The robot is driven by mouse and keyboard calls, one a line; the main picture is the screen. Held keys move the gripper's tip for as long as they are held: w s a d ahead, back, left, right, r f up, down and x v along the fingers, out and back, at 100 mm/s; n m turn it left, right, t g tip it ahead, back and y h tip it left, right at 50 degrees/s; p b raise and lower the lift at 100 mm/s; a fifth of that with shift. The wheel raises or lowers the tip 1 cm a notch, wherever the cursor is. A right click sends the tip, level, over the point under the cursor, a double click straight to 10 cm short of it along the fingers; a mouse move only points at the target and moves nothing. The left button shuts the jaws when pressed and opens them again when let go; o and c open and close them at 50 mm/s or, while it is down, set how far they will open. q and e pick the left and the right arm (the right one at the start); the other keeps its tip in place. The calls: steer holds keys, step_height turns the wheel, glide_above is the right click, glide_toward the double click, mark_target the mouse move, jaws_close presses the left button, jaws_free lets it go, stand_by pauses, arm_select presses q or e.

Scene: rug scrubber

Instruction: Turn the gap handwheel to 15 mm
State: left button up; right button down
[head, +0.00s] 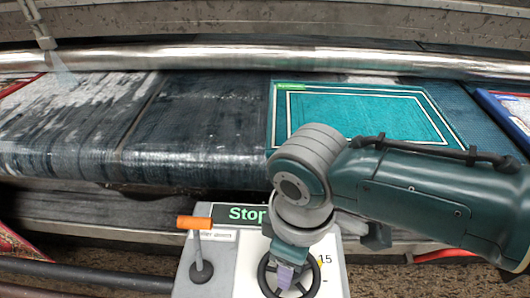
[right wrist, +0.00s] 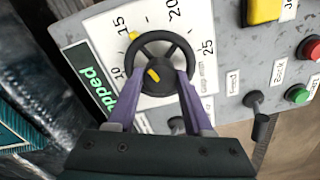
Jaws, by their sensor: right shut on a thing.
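The gap handwheel (head: 268,282) is a black ring on the white dial plate of the control panel, partly hidden by my right gripper (head: 287,276). In the right wrist view the handwheel (right wrist: 160,38) shows a yellow mark on its rim close to the 15 on the dial plate (right wrist: 100,32), and a yellow mark on its hub. The numbers 10, 15, 20 and 25 run around it. The purple fingers of my right gripper (right wrist: 160,76) are shut on the handwheel, one on each side of the hub. My left gripper is in neither view.
An orange-handled lever (head: 197,223) stands left of the wheel. In the wrist view, a yellow button (right wrist: 263,10), red button (right wrist: 310,48), green button (right wrist: 298,94) and black lever (right wrist: 259,122) lie right. A teal rug (head: 365,115) lies behind.

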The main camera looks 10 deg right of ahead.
steer(key=shift+n, duration=0.6)
steer(key=shift+c, duration=1.5)
jaws_free()
steer(key=shift+r, duration=0.1)
steer(key=shift+r+p, duration=0.3)
step_height(320, 180, up, 9)
steer(key=p, duration=0.3)
